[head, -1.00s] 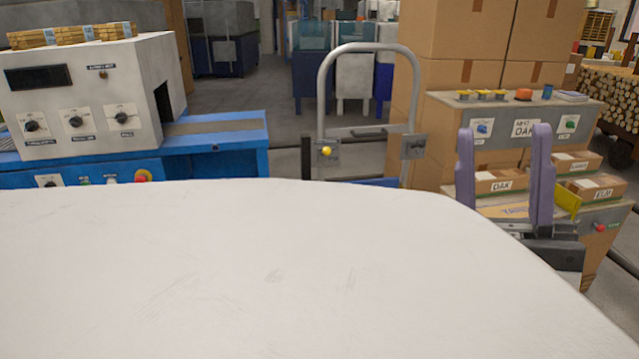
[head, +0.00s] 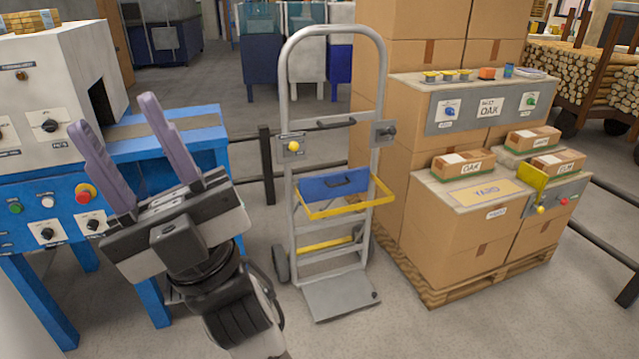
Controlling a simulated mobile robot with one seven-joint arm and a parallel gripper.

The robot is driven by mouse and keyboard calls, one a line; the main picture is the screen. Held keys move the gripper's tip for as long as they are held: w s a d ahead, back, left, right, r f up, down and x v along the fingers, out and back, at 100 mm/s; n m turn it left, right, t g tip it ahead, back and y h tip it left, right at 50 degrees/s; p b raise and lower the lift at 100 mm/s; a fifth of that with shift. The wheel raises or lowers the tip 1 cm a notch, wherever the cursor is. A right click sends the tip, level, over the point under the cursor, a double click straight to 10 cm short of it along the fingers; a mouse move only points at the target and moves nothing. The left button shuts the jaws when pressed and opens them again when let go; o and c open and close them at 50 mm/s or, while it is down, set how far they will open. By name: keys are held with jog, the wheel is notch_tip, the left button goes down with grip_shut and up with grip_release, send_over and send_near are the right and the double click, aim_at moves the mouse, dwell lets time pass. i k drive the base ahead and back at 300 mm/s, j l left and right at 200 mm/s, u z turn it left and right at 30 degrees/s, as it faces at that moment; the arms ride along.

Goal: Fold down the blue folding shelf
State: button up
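The blue folding shelf (head: 326,186) is on a grey hand truck (head: 283,100), in the middle of the head view. It is a blue panel with a dark handle, leaning up against the truck's frame. A yellow frame (head: 345,210) juts out in front of it. A yellow knob (head: 293,146) is on a plate at the truck's left upright, and a dark latch (head: 387,132) is at the right upright. My gripper (head: 117,116) is left of the truck, apart from it. Its two purple fingers point up, spread apart with nothing between them.
A blue machine table (head: 190,119) with a white control box (head: 40,90) stands at left, behind my gripper. Cartons on a wooden pallet (head: 440,290) stand close to the truck's right. Dark rails (head: 610,245) run at right. The floor before the truck is clear.

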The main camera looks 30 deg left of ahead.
aim_at(317, 189)
jog(key=u, duration=0.9)
jog(key=j+z, duration=0.35)
jog(key=j, duration=0.95)
jog(key=j+z, duration=0.35)
jog(key=j, duration=0.95)
jog(key=i+j+z, duration=0.15)
jog(key=j, duration=0.4)
jog(key=j+z, duration=0.1)
jog(key=j, duration=0.45)
jog(key=i+j, duration=0.2)
jog(key=i, duration=0.35)
jog(key=i+j, duration=0.25)
jog(key=i, duration=0.25)
jog(key=i+l, duration=0.25)
jog(key=i, duration=0.25)
